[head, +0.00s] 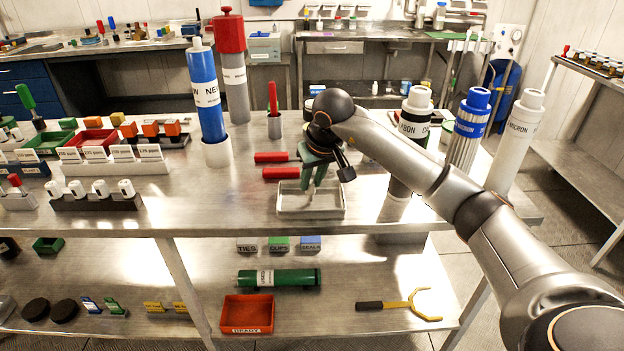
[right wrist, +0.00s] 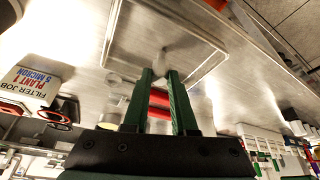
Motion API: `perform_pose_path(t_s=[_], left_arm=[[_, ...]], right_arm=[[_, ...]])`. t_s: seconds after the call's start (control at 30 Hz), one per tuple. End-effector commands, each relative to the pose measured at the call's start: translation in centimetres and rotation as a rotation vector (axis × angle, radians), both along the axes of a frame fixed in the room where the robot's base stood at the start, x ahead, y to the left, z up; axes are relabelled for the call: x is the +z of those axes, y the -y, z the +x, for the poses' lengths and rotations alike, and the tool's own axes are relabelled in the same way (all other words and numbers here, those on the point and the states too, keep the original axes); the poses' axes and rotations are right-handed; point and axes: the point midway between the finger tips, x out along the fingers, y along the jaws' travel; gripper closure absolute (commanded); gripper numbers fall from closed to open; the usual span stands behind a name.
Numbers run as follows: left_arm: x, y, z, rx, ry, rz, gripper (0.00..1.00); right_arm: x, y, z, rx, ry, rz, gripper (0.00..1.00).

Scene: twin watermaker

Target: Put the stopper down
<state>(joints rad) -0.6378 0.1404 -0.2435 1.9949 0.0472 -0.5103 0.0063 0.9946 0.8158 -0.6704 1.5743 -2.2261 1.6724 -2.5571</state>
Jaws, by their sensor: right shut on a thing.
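My right gripper (head: 313,184) points down over a shallow metal tray (head: 310,214) on the upper bench. Its green fingers are shut on a small pale grey stopper (right wrist: 160,60), which shows blurred between the fingertips in the right wrist view (right wrist: 160,75). In the head view the stopper is hard to make out against the tray. I cannot tell whether it touches the tray floor. The tray's raised rim also shows in the right wrist view (right wrist: 215,62). Nothing else is visible in the tray. My left gripper is not in view.
Two red-handled tools (head: 280,173) lie just behind the tray. A small metal cup (head: 274,128) with a red-handled tool stands farther back. Tall blue (head: 207,95) and grey filter housings stand left, and labelled cartridges (head: 470,125) stand right. Bare bench lies left of the tray.

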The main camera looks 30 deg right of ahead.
Motion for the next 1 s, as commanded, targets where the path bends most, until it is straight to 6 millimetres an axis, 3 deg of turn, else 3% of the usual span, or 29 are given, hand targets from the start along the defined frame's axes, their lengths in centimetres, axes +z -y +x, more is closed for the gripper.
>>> perform_pose_path(t_s=[0.1, 0.13, 0.37, 0.73, 1.0], left_arm=[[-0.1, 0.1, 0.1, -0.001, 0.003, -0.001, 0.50], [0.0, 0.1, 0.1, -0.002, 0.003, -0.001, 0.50], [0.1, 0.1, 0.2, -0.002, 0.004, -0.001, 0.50], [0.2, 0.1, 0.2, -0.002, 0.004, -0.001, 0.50], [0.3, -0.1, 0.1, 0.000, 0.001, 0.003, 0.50]], right_arm=[[-0.4, 0.0, 0.0, 0.000, 0.000, 0.000, 1.00], [-0.3, 0.0, 0.0, 0.000, 0.000, 0.000, 0.72], [-0.2, 0.0, 0.0, 0.000, 0.000, 0.000, 0.46], [0.6, 0.0, -0.1, 0.000, 0.002, 0.000, 0.45], [5.4, -0.3, -2.0, 0.000, 0.006, -0.001, 0.45]])
